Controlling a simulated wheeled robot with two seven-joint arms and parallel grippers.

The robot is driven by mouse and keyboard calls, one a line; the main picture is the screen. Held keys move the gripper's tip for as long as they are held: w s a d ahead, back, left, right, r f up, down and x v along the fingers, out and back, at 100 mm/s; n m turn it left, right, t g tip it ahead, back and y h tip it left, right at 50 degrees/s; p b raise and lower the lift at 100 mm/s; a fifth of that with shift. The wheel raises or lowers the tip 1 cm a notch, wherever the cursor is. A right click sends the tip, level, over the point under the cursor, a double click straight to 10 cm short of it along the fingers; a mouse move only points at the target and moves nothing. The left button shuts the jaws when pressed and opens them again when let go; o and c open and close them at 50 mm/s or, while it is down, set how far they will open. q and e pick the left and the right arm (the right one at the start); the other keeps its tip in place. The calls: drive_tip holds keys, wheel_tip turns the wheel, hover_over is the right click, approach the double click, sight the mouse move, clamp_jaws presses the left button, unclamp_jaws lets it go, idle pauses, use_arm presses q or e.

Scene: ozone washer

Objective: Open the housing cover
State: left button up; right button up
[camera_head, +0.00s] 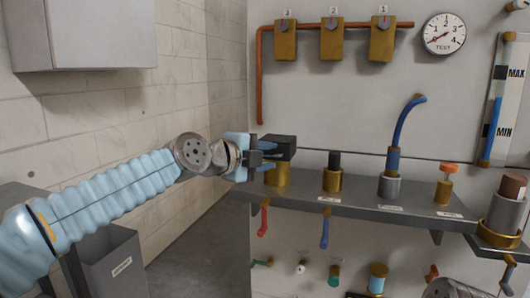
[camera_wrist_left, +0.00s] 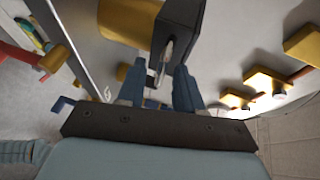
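A black block-shaped cap (camera_head: 278,142), which I take for the housing cover, sits on a brass cylinder (camera_head: 278,174) at the left end of the grey shelf. In the left wrist view the cap (camera_wrist_left: 188,22) shows close up beside the brass body (camera_wrist_left: 125,20), with a slot and a bright metal piece in its lower end. My left gripper (camera_head: 265,149) is at the cap's left side. In the left wrist view its two blue fingers (camera_wrist_left: 159,80) stand apart, with the cap's lower end at their tips. Whether they touch it is unclear. My right gripper is not seen.
The grey shelf (camera_head: 360,202) also holds a black-topped brass fitting (camera_head: 333,172), a blue hose (camera_head: 402,125) and an orange-topped valve (camera_head: 446,183). Red (camera_head: 264,220) and blue (camera_head: 325,232) levers hang below. A grey bin (camera_head: 112,262) stands lower left.

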use_arm(q)
clamp_jaws()
idle(1.4)
